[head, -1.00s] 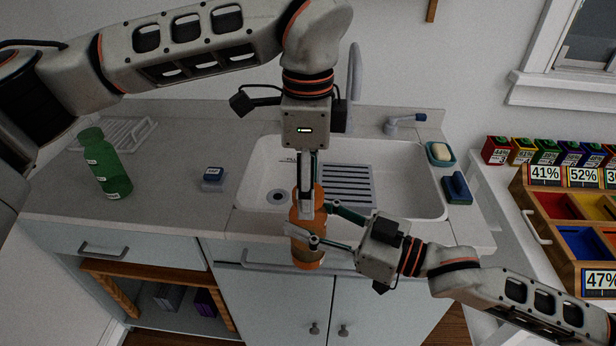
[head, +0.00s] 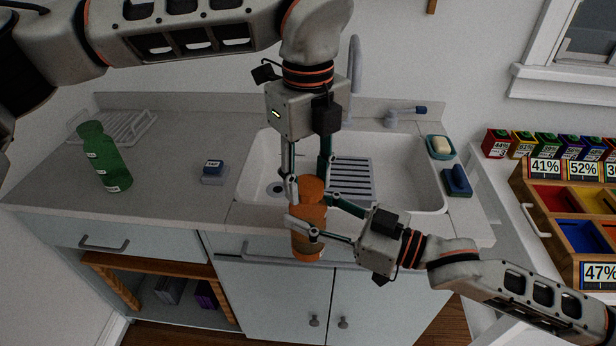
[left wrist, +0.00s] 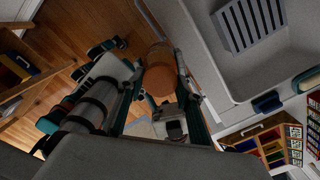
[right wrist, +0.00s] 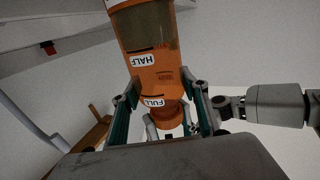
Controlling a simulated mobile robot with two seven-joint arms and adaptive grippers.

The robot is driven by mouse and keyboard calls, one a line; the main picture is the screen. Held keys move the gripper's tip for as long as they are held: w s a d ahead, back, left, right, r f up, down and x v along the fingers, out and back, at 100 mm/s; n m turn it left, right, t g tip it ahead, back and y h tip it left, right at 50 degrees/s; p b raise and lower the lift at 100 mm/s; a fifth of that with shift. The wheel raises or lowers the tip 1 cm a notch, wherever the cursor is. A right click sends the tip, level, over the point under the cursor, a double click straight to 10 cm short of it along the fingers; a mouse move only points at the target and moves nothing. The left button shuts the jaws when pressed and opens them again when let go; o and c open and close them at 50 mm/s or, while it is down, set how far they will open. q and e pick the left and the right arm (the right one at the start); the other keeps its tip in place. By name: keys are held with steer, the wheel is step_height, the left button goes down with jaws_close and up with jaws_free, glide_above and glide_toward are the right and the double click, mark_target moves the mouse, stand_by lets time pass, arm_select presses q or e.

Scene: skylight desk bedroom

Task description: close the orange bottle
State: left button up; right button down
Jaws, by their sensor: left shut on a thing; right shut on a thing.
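The orange bottle (head: 309,240) is upright in front of the sink's front edge. Its body also shows in the right wrist view (right wrist: 150,45), with labels reading HALF and FULL. My right gripper (head: 312,212) is shut on the bottle's upper body from the right side. My left gripper (head: 311,187) points down from above and is shut on the orange cap (head: 312,185) at the bottle's top. In the left wrist view the round orange top (left wrist: 159,82) sits between the fingers. Whether the cap is fully seated cannot be told.
A green bottle (head: 104,160) and a small blue-topped block (head: 213,168) stand on the counter (head: 170,185) at left. The sink (head: 400,190) lies behind the grippers. A soap dish (head: 440,147) and blue sponge (head: 456,181) are at right.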

arm_select(q)
steer(key=m, duration=0.3)
steer(key=shift+m, duration=0.4)
steer(key=m, duration=0.3)
steer(key=shift+m, duration=0.4)
steer(key=m, duration=1)
steer(key=shift+m, duration=0.4)
steer(key=m, duration=0.3)
steer(key=shift+m, duration=0.3)
steer(key=m, duration=0.9)
steer(key=shift+f, duration=0.1)
steer(key=o, duration=1.2)
steer(key=shift+o, duration=0.2)
